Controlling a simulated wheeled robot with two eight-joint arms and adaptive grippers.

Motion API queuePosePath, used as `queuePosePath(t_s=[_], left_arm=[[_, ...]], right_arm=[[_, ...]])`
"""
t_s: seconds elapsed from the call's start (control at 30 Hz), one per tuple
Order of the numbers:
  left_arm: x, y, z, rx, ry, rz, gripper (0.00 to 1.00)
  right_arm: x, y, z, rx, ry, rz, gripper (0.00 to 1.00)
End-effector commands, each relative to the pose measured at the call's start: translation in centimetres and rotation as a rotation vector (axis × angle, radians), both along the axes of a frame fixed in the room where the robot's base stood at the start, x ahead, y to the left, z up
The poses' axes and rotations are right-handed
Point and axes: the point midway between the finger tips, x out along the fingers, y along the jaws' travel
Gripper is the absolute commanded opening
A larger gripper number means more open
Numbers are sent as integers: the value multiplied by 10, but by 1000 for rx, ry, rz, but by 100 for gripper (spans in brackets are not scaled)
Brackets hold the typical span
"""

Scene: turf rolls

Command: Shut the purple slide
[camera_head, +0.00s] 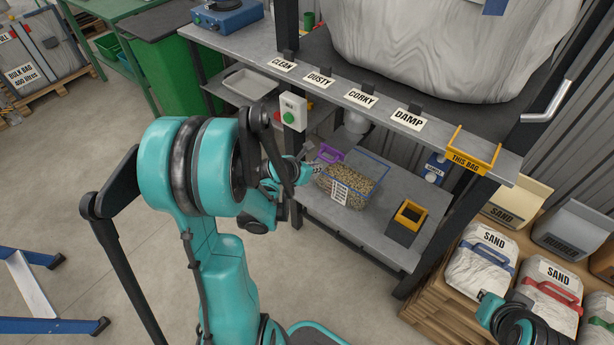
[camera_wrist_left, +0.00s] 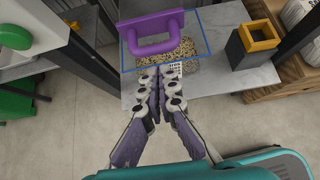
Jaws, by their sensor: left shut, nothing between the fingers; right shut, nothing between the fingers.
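The purple slide (camera_wrist_left: 155,30) shows in the wrist view as a flat plate with a looped handle, above a clear bin (camera_wrist_left: 205,40) of pale brown granules. Part of my right arm shows at the lower right, but no fingers are visible.
A bench (camera_head: 440,130) with labels CLEAN, DUSTY, CORKY and DAMP runs above the lower shelf (camera_head: 370,220). A green-button box (camera_head: 292,111) hangs at its edge. A black and yellow holder (camera_head: 407,220) stands right of the bin. Sand bags (camera_head: 480,260) sit at right.

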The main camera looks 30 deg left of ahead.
Motion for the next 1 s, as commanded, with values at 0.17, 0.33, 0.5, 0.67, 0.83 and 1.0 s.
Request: queuePosePath(t_s=[0.17, 0.33, 0.5, 0.67, 0.83, 1.0], left_arm=[[11, -1, 2, 1, 0, -1, 0], [13, -1, 3, 1, 0, 0, 0], [13, -1, 3, 1, 0, -1, 0], [33, -3, 2, 2, -1, -4, 0], [67, -5, 3, 1, -1, -2, 0], [80, -7, 4, 1, -2, -1, 0]], right_arm=[[0, 0, -2, 0, 0, 0, 0], [0, 0, -2, 0, 0, 0, 0], [0, 0, -2, 0, 0, 0, 0], [0, 0, -5, 0, 0, 0, 0], [0, 0, -7, 0, 0, 0, 0], [0, 0, -8, 0, 0, 0, 0]])
